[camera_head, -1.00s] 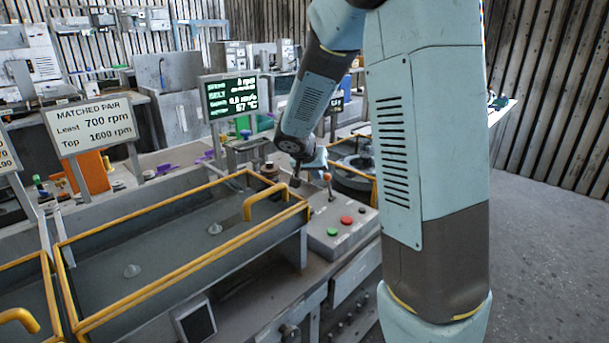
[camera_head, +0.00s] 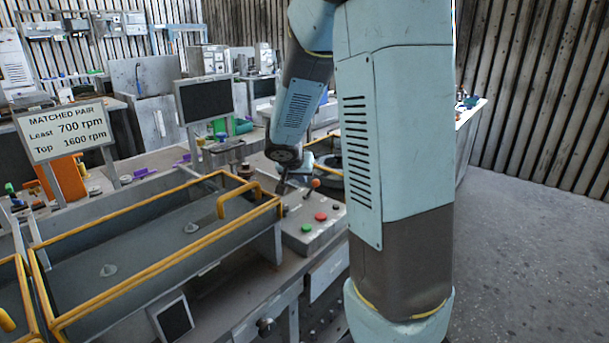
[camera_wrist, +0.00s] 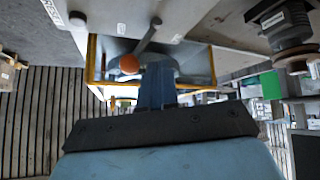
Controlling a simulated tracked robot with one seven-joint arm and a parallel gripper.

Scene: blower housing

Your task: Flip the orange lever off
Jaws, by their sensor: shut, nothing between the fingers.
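The orange lever's ball knob (camera_head: 315,183) shows in the head view at the back of the grey control box, tilted toward the right. In the wrist view the knob (camera_wrist: 129,64) hangs on a thin metal rod just left of my fingers. My gripper (camera_head: 281,188) is low over the control box, left of the knob. In the wrist view my gripper (camera_wrist: 157,72) is shut with nothing in it. It is close to the knob; I cannot tell whether they touch. The display screen (camera_head: 204,99) behind is dark.
The control box has a green button (camera_head: 306,227) and a red button (camera_head: 321,217) in front. A yellow-railed trough (camera_head: 150,240) lies to the left. A round dark fitting (camera_wrist: 287,27) shows at right in the wrist view. Open floor (camera_head: 530,240) lies right.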

